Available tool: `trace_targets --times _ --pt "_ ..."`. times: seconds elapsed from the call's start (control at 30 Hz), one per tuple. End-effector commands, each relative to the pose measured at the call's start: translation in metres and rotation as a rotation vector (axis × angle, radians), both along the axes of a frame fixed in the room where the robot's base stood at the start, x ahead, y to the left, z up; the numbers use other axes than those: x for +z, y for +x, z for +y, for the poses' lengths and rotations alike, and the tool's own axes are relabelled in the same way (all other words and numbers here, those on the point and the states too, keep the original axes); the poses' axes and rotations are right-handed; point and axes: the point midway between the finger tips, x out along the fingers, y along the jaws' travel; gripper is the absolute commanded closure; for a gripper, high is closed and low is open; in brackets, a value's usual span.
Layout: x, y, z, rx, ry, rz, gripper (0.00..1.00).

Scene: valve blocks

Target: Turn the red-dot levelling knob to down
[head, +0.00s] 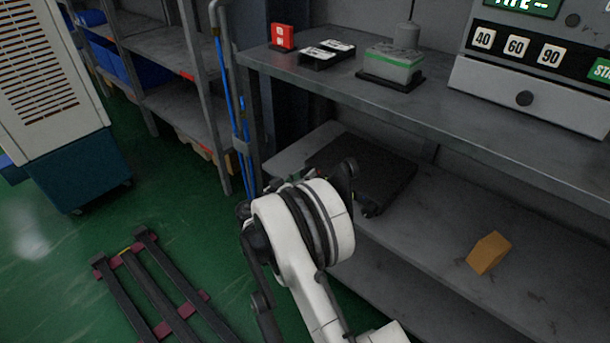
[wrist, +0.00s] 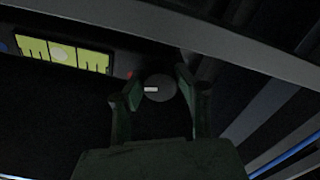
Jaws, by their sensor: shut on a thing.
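The red-dot levelling knob (wrist: 162,91) is a dark round knob with a short white mark on its face, left of centre in the wrist view. A small red dot (wrist: 130,74) shows just left of it on the dark device front. My gripper (wrist: 156,87) has one finger on each side of the knob and is shut on it. The wrist view is dark, so the exact finger contact is hard to see. In the head view, the black flat device (head: 385,172) lies on the lower shelf, partly behind my arm; the knob and fingertips cannot be made out there.
A lit yellow-green display (wrist: 62,56) is left of the knob. The upper shelf (head: 440,108) overhangs the device. An orange block (head: 488,253) lies to the right on the lower shelf. Rack posts and blue hoses (head: 243,110) stand close left of my arm.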

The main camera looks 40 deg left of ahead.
Motion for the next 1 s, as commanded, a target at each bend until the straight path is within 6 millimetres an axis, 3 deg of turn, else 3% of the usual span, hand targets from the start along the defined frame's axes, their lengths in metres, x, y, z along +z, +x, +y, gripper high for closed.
trace_targets --times 1.0 --pt "-0.0008 -0.0004 -0.0002 -0.001 -0.953 0.065 0.96"
